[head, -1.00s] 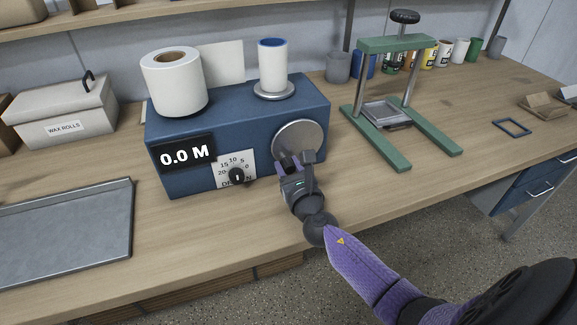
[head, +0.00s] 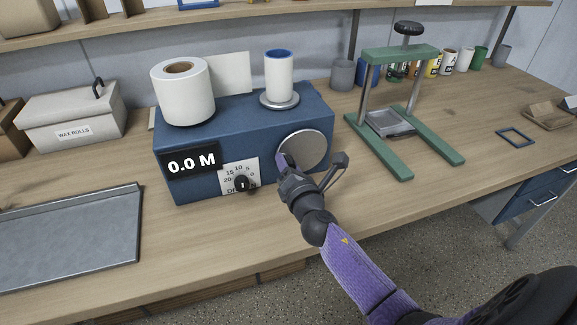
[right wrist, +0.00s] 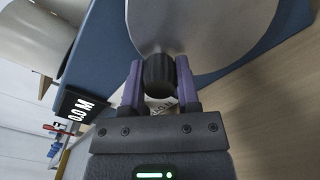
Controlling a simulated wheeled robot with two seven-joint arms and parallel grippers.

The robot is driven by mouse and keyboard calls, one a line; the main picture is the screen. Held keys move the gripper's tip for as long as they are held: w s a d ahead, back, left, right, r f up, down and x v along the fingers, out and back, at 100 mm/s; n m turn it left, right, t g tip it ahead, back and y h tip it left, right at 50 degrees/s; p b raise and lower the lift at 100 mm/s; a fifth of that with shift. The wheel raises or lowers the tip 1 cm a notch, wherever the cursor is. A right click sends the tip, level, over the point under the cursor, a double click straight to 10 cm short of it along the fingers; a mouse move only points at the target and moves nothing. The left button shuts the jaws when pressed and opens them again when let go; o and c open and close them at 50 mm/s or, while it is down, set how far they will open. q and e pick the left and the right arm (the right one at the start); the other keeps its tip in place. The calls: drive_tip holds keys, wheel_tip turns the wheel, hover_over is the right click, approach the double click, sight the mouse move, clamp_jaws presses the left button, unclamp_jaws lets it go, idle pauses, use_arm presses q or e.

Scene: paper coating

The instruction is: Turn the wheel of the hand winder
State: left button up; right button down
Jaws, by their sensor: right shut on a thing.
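The hand winder is a blue box (head: 285,112) with a round grey metal wheel (head: 305,146) on its front right. In the right wrist view the wheel (right wrist: 205,30) fills the top, and its dark handle knob (right wrist: 158,73) sits between my purple fingers. My right gripper (right wrist: 158,85) is shut on this knob. In the head view the right gripper (head: 305,172) is at the lower part of the wheel and hides the knob. The display (head: 191,162) reads 0.0 M. My left gripper is not in view.
On the winder stand a white paper roll (head: 183,98) and a white-and-blue spool (head: 279,76). A dial (head: 241,183) is beside the wheel. A green press (head: 397,53) stands to the right. A metal tray (head: 70,235) is at left. The front right tabletop is clear.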

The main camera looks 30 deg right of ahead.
sight(300, 137)
drive_tip(key=r+m, duration=0.1)
drive_tip(key=m, duration=0.1)
drive_tip(key=shift+d+r+m+p, duration=0.15)
drive_tip(key=shift+r+m+p, duration=0.05)
drive_tip(key=shift+m+p, duration=0.2)
drive_tip(key=m, duration=0.1)
drive_tip(key=r+m+p, duration=0.1)
drive_tip(key=m, duration=0.1)
drive_tip(key=d+m, duration=0.1)
drive_tip(key=shift+s+r, duration=0.15)
drive_tip(key=shift+r, duration=0.1)
drive_tip(key=m+p, duration=0.1)
drive_tip(key=m, duration=0.1)
drive_tip(key=d+r+m+p, duration=0.1)
drive_tip(key=m, duration=0.1)
drive_tip(key=shift+s+d+m, duration=0.15)
drive_tip(key=shift+m, duration=0.25)
drive_tip(key=shift+s+d+m+p, duration=0.1)
drive_tip(key=shift+d+m+p, duration=0.2)
drive_tip(key=shift+m, duration=0.35)
drive_tip(key=shift+s+d+m+p, duration=0.15)
drive_tip(key=shift+m+p, duration=0.1)
drive_tip(key=shift+m, duration=0.4)
drive_tip(key=shift+w+d, duration=0.1)
drive_tip(key=shift+c, duration=1.6)
unclamp_jaws()
